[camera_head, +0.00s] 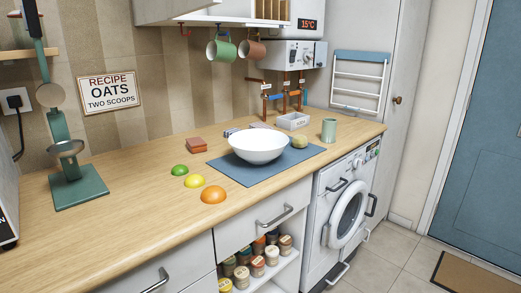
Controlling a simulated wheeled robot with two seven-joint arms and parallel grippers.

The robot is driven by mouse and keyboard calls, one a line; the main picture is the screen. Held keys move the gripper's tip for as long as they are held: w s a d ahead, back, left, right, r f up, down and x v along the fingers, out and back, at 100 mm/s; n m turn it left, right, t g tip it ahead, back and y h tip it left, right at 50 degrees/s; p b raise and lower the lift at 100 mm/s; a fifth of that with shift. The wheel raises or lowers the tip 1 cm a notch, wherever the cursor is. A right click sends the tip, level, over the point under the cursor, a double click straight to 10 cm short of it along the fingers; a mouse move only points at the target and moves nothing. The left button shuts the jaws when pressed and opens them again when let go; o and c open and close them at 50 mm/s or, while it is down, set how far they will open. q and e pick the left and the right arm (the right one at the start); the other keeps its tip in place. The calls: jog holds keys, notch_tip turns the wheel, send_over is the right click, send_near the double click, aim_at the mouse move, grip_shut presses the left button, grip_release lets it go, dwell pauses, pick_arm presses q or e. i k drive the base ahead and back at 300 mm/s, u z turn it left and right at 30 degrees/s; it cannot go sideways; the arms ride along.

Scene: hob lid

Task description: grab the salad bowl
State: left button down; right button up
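The white salad bowl (258,153) stands upright on a blue-grey mat (240,178) on the wooden counter, a little right of the middle of the view. Its rim faces up and no contents show above it. Nothing is touching the bowl from above. Neither of my grippers shows in this view.
A yellow-green round item (300,141), a green cup (329,130) and a small grey box (292,121) stand right of the bowl. A teal stand (80,188) is far left. The front-left counter is clear.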

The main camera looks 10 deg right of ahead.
aim_at(258, 147)
jog(key=z, duration=1.9)
jog(key=i, duration=2.15)
jog(key=u, duration=2.7)
